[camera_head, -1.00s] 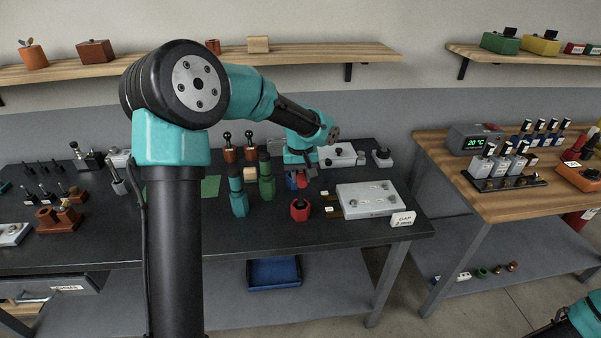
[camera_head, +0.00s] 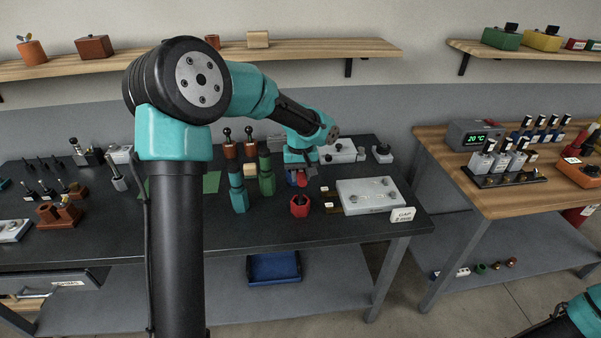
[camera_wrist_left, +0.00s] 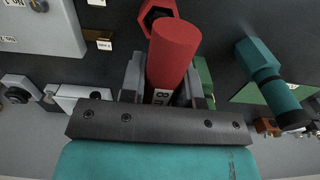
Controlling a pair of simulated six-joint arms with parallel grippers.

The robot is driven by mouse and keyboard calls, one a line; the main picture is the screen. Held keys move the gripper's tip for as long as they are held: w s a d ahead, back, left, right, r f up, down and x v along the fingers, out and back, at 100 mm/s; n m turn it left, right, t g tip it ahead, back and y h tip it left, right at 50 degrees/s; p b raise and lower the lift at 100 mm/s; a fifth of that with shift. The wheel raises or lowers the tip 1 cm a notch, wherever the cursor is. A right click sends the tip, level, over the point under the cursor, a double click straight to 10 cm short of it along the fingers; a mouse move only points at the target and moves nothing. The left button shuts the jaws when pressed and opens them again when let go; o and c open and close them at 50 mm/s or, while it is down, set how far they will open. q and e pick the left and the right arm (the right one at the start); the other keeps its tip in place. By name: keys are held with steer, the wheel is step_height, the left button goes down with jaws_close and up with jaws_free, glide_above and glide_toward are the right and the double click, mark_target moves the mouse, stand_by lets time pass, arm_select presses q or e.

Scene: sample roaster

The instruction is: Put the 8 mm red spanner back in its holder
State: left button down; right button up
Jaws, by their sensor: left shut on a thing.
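My left gripper (camera_head: 298,175) is shut on the red spanner (camera_wrist_left: 174,50) over the back right part of the dark bench. In the left wrist view its round red handle shows between the fingers, with a white label reading "8 m", partly hidden. The spanner's other end is hidden. A red hexagonal holder (camera_head: 300,207) with a dark opening stands on the bench, just in front of the gripper. It also shows in the left wrist view (camera_wrist_left: 157,10), partly behind the handle; whether they touch I cannot tell. My right gripper is out of view.
A teal spanner holder (camera_head: 238,197) and a green one (camera_head: 266,182) stand to the left. A pale plate (camera_head: 368,195) with a "GAP" card (camera_head: 403,215) lies to the right. Small labelled dark blocks (camera_head: 328,203) sit between plate and red holder.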

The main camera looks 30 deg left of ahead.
arm_select(q)
steer(key=shift+f, duration=0.95)
steer(key=c, duration=0.8)
jaws_free()
step_height(320, 180, up, 17)
steer(key=shift+r, duration=0.2)
stand_by(0.3)
